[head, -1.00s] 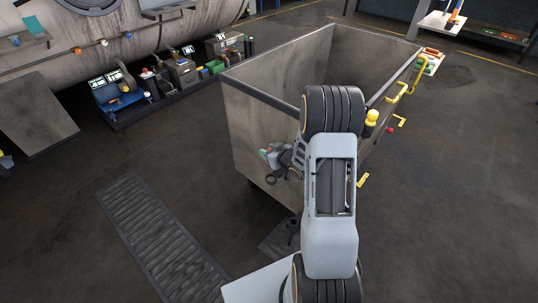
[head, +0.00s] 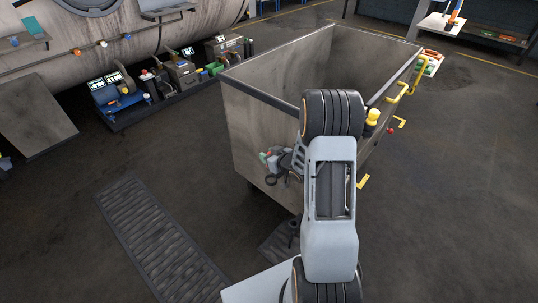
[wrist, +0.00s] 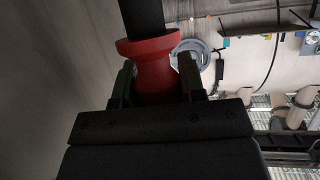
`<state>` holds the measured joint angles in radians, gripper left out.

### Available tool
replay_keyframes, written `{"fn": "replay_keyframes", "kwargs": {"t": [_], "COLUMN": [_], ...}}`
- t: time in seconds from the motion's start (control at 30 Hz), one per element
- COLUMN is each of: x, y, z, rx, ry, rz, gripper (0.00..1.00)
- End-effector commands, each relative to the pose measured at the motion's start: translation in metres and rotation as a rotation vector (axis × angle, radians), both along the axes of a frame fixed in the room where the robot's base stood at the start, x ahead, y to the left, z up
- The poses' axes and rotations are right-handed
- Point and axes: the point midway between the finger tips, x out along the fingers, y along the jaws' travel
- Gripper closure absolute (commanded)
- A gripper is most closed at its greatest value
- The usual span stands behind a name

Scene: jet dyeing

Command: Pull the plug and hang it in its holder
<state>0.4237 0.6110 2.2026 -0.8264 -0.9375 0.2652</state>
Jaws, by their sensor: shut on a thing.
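My gripper (wrist: 156,88) is shut on a red flanged plug (wrist: 150,68), with one finger on each side of it. A black bar runs up from the plug to the top edge in the wrist view. In the head view my gripper (head: 268,160) is at the near left wall of a grey steel cart (head: 247,135), and the plug is too small there to make out clearly. My arm hides part of that wall. I cannot tell whether the plug is seated or free. I cannot pick out the holder for certain.
Yellow handles (head: 392,98) stick out from the cart's right side. A floor grate (head: 160,235) lies at the left. A large tank (head: 90,40) and a row of small equipment (head: 180,70) stand behind. The floor at the right is open.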

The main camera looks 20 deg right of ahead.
Motion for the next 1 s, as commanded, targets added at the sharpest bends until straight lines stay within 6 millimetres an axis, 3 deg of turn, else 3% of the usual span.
{"fn": "replay_keyframes", "kwargs": {"t": [1.0], "x": [0.0], "y": [0.0], "z": [-0.056], "rx": [0.0], "ry": [-0.001], "rz": [0.0], "gripper": [0.88]}}
